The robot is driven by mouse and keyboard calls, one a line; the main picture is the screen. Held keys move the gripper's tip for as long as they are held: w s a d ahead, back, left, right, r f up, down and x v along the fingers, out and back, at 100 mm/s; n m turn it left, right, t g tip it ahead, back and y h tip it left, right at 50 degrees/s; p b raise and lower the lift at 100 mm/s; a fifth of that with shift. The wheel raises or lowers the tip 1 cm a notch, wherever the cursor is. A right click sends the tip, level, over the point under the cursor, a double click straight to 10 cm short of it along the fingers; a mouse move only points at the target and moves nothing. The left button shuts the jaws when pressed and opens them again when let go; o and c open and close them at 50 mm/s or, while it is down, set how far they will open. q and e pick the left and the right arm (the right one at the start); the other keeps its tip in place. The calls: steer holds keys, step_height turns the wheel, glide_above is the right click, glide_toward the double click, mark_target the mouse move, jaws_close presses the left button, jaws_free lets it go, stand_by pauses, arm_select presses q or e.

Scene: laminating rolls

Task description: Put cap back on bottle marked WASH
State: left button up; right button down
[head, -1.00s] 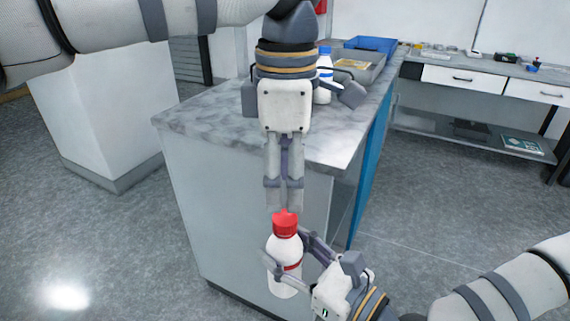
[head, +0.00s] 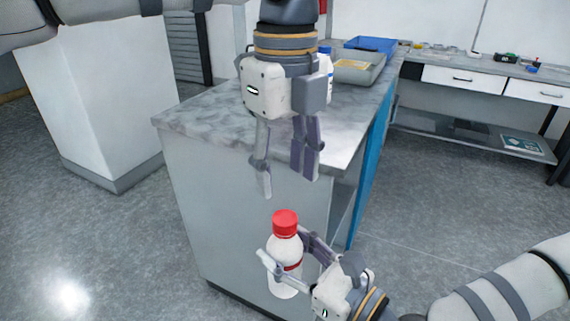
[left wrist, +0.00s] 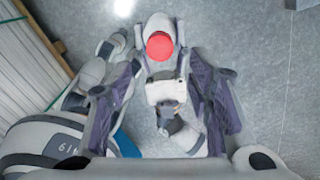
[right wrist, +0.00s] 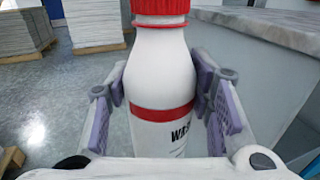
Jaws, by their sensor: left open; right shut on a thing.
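The white bottle (head: 284,255) with a red band is upright in the head view, held in the air in front of the counter's end. My right gripper (head: 283,262) is shut around its body. The right wrist view shows the bottle (right wrist: 162,75) close up, its label partly readable as "WA". The red cap (head: 285,222) sits on the bottle's neck and looks level; it also shows from above in the left wrist view (left wrist: 160,46). My left gripper (head: 287,184) is above the cap, fingers spread and empty, apart from it.
The grey marbled counter (head: 215,125) stands behind the bottle.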

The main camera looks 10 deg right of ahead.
mark_target(285, 217)
arm_select(q)
step_height(285, 217, down, 8)
stand_by(0.5)
